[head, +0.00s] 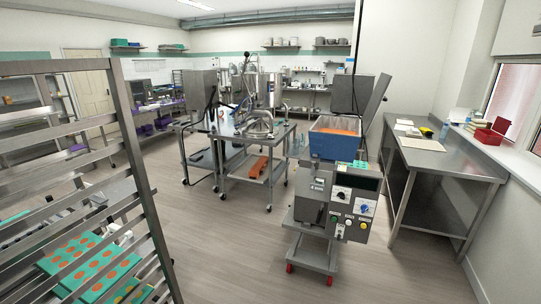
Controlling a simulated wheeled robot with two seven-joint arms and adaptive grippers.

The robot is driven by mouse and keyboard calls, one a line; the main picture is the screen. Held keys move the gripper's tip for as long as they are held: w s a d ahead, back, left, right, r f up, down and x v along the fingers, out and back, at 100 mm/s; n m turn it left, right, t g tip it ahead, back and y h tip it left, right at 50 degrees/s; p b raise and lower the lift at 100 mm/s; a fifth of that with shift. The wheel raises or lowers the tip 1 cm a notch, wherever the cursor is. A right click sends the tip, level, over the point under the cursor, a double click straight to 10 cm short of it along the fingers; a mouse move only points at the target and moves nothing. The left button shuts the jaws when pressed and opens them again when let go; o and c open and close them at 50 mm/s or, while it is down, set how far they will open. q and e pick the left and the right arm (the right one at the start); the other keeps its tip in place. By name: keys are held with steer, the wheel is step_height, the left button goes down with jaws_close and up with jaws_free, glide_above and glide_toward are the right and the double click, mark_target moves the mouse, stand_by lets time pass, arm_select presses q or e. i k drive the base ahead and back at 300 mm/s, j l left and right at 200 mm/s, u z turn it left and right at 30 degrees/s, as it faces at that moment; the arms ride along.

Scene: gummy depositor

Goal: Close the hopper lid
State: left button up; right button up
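The gummy depositor (328,200) stands right of centre on a low wheeled base, its control panel facing me. Its blue hopper (333,144) is on top, open, with orange material (338,130) showing inside. A grey slanted panel (377,102) stands up at the hopper's right side and looks like the hopper lid, raised. A darker grey square part (350,94) stands upright behind the hopper; I cannot tell if it belongs to the lid. Neither of my grippers is in view.
A metal rack (118,90) with teal trays (88,262) fills the left foreground. Steel carts (253,165) stand left of the depositor. A steel table (440,160) runs along the right wall. The wooden floor in front of the depositor is clear.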

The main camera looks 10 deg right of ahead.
mark_target(379, 102)
steer(key=i+l+z, duration=0.1)
steer(key=i+l, duration=0.55)
steer(key=i+l+z, duration=0.15)
steer(key=i+l, duration=0.45)
steer(key=i, duration=0.15)
steer(key=i+l+z, duration=0.1)
steer(key=i+l, duration=0.5)
steer(key=l, duration=0.2)
steer(key=i+l+z, duration=0.15)
steer(key=i+l, duration=0.45)
steer(key=l, duration=0.15)
